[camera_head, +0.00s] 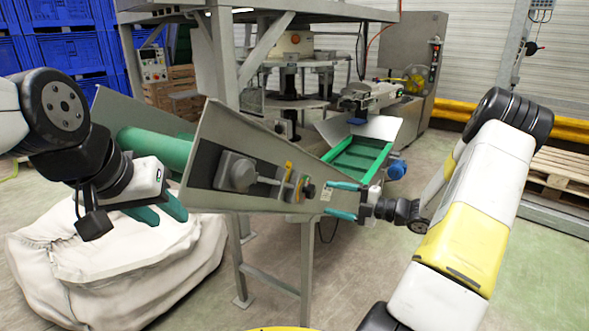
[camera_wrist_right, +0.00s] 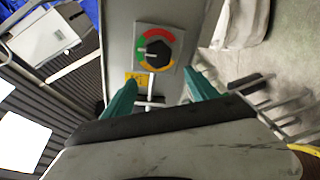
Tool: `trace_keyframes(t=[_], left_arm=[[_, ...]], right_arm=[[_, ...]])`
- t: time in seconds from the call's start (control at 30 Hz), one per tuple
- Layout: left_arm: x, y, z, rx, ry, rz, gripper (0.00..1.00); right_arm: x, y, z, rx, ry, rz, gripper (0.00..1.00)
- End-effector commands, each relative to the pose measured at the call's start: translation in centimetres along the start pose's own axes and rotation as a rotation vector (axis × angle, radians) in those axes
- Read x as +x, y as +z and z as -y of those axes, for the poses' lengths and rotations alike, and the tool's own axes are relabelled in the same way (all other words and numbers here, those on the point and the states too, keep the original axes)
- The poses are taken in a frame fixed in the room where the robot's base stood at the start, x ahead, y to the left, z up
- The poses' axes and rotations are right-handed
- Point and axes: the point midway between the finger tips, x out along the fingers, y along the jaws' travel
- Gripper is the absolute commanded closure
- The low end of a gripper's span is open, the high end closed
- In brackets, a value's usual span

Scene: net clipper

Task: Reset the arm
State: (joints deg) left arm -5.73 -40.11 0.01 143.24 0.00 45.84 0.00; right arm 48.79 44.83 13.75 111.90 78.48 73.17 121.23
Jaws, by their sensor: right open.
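My right gripper (camera_head: 343,200) has teal fingers and is open at the right end of the machine's grey side panel (camera_head: 215,150). In the right wrist view, its two fingers (camera_wrist_right: 160,97) stand apart, with a black rotary knob (camera_wrist_right: 157,53) on a red, yellow and green dial ahead of them. Nothing shows gripped between them. My left gripper (camera_head: 160,208) has teal fingers and hangs at the left, in front of the green roller and above the white bag. Its fingers partly overlap, so its opening is unclear.
A large white bag (camera_head: 120,265) lies on the floor at the left. A green conveyor (camera_head: 358,158) runs behind the panel, beneath a grey machine frame. Blue crates (camera_head: 70,52) are stacked at the back left. A wooden pallet (camera_head: 562,168) lies at the right. Open floor shows at the lower right.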

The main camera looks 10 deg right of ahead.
Motion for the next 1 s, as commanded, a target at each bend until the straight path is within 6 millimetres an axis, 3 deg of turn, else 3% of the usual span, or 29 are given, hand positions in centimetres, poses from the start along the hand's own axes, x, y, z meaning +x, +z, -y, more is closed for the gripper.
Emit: trace_keyframes(t=[0.17, 0.33, 0.53, 0.77, 0.8, 1.0], left_arm=[[0.0, 0.0, 0.0, 0.0, 0.0, 0.0, 0.64], [0.0, 0.0, 0.0, 0.0, 0.0, 0.0, 0.64], [0.0, 0.0, 0.0, 0.0, 0.0, 0.0, 0.64], [0.0, 0.0, 0.0, 0.0, 0.0, 0.0, 0.64], [0.0, 0.0, 0.0, 0.0, 0.0, 0.0, 0.64], [0.0, 0.0, 0.0, 0.0, 0.0, 0.0, 0.64]], right_arm=[[2.9, -7.7, -3.4, -0.52, -0.196, -0.242, 0.33], [3.2, -15.4, -5.3, -1.131, -0.332, -0.554, 0.33], [1.0, -22.4, -7.0, -1.843, -0.375, -0.962, 0.33], [-3.1, -27.4, -9.2, -2.62, -0.288, -1.491, 0.33], [-3.9, -28.0, -9.6, 2.674, 0.253, 1.552, 0.33], [-7.0, -29.8, -11.5, 2.09, 0.065, 1.339, 0.33]])
